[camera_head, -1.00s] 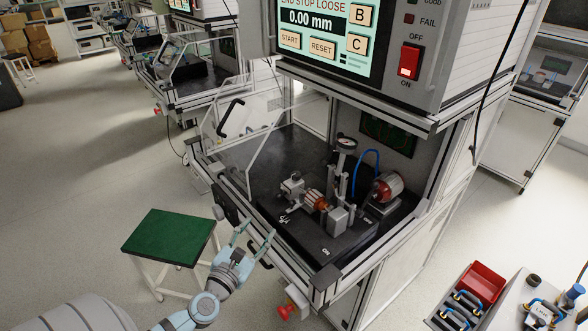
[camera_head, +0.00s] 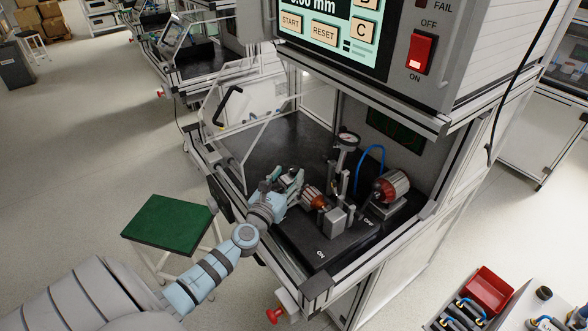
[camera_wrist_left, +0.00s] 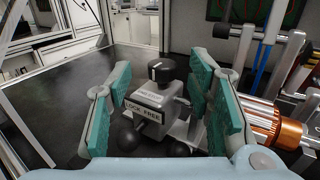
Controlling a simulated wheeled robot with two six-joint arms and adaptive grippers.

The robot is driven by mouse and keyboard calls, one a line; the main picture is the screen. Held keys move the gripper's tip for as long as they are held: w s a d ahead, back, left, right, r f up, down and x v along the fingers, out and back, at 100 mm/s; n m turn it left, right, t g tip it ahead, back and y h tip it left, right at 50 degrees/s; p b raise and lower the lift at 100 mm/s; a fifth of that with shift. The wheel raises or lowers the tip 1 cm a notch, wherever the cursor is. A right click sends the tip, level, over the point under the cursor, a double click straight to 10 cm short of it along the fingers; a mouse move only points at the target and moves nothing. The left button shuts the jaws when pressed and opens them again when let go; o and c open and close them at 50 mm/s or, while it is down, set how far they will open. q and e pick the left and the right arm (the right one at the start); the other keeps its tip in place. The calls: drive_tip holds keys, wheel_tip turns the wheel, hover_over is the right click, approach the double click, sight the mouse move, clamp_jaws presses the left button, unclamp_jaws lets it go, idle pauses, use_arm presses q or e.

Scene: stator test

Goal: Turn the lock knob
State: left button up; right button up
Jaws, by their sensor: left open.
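The lock knob (camera_wrist_left: 161,70) is a black round cap with a white mark, on top of a small grey block (camera_wrist_left: 152,112) labelled "LOCK FREE" in the left wrist view. My left gripper (camera_wrist_left: 158,92) is open, its teal pads on either side of the knob and block with gaps showing. In the head view my left gripper (camera_head: 287,180) reaches into the test station and hides the knob. A copper-wound stator (camera_head: 313,197) lies just right of the gripper; it also shows in the left wrist view (camera_wrist_left: 277,130). My right gripper is not in view.
The clear raised guard (camera_head: 228,110) is left of my arm. A green-topped stool (camera_head: 168,222) stands outside. A red bin (camera_head: 487,288) is at lower right.

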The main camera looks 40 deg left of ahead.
sight(292, 173)
use_arm(q)
drive_tip(key=x, duration=0.3)
drive_tip(key=shift+w+f+b, duration=0.2)
drive_tip(key=shift+f+b, duration=0.05)
drive_tip(key=shift+b, duration=0.05)
drive_tip(key=shift+w+r, duration=0.1)
drive_tip(key=shift+w, duration=0.4)
drive_tip(key=shift+s+r, duration=0.1)
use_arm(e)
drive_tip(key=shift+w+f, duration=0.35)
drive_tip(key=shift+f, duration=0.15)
use_arm(q)
drive_tip(key=shift+a, duration=0.1)
drive_tip(key=shift+c, duration=0.2)
